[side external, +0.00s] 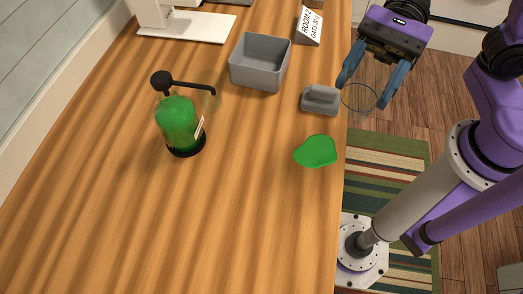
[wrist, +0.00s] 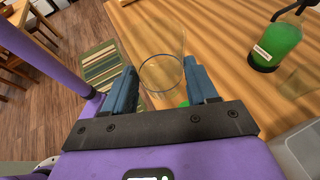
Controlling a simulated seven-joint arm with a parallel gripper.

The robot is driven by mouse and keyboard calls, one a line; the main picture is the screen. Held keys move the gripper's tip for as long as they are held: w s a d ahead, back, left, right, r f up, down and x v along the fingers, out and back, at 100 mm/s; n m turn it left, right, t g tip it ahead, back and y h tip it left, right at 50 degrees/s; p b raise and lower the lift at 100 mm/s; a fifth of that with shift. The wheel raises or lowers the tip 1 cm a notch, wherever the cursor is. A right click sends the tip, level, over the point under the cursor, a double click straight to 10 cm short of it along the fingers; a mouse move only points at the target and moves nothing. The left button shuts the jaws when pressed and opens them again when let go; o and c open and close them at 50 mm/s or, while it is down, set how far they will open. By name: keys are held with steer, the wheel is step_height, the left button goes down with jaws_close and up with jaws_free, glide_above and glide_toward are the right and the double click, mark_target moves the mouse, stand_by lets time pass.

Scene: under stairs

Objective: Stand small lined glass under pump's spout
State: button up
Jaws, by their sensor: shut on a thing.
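The pump is a clear bottle of green liquid (side external: 178,122) with a black base and a black head. The pump also shows at the upper right of the wrist view (wrist: 277,45). My gripper (side external: 363,96) is shut on the small clear glass (side external: 359,98), near the table's right edge, well to the right of the pump. In the wrist view the glass (wrist: 162,60) stands out between the blue fingers (wrist: 161,84). Its lines are too faint to make out.
A flat green piece (side external: 316,151) and a grey block (side external: 321,101) lie near the right edge of the wooden table (side external: 110,220). A grey open box (side external: 260,75), a sign (side external: 308,26) and a white stand (side external: 190,26) are farther back.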

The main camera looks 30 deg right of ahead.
mark_target(361, 95)
steer(key=shift+f, duration=1.6)
steer(key=w+a+f, duration=0.6)
steer(key=a, duration=0.1)
steer(key=w+a+f, duration=0.2)
steer(key=a+f, duration=0.1)
steer(key=shift+w+a+f, duration=0.3)
steer(key=shift+w+f, duration=0.05)
steer(key=shift+w, duration=0.05)
steer(key=shift+w+f, duration=0.1)
steer(key=shift+f, duration=1.5)
steer(key=o, duration=1.5)
steer(key=shift+f, duration=0.1)
